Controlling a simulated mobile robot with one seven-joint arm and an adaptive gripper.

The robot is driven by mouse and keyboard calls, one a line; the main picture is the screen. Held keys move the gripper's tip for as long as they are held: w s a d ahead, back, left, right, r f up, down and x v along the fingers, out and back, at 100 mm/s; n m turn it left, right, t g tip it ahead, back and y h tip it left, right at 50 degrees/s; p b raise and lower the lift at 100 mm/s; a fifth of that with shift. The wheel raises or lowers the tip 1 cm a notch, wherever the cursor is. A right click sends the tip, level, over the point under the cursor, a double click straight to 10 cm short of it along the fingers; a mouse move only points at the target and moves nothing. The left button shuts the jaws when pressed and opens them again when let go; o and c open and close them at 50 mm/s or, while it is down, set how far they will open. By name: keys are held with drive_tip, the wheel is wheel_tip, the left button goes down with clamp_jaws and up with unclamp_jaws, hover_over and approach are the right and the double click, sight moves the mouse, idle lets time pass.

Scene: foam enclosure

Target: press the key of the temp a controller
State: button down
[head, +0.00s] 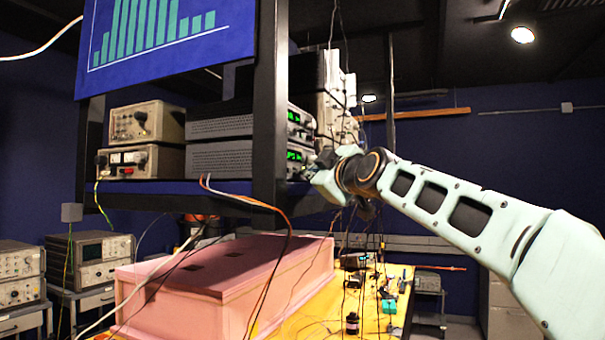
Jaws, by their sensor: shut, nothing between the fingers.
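Two stacked grey instruments with green displays stand on the shelf: an upper controller (299,122) and a lower controller (296,157). Their fronts face right and show at a steep angle. Labels are too small to read, so I cannot tell which one is temp A. My gripper (314,177) is shut and empty, at the right end of the lower controller's front. It covers part of that front's lower right area. The fingertips are small here, and I cannot tell whether they touch a key.
A black shelf post (269,100) stands left of the controller fronts. Cables hang below and behind my gripper. A pink foam enclosure (180,279) sits on the yellow table (310,318) below. Other instruments (140,163) fill the shelf's left side.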

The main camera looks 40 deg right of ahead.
idle(0.3)
drive_tip(key=shift+s+d, duration=0.3)
drive_tip(key=shift+s, duration=0.35)
drive_tip(key=s, duration=0.1)
drive_tip(key=s+d, duration=0.1)
drive_tip(key=s, duration=0.1)
drive_tip(key=s+d+b, duration=0.1)
drive_tip(key=shift+s+d, duration=0.15)
drive_tip(key=shift+s, duration=0.05)
idle(0.9)
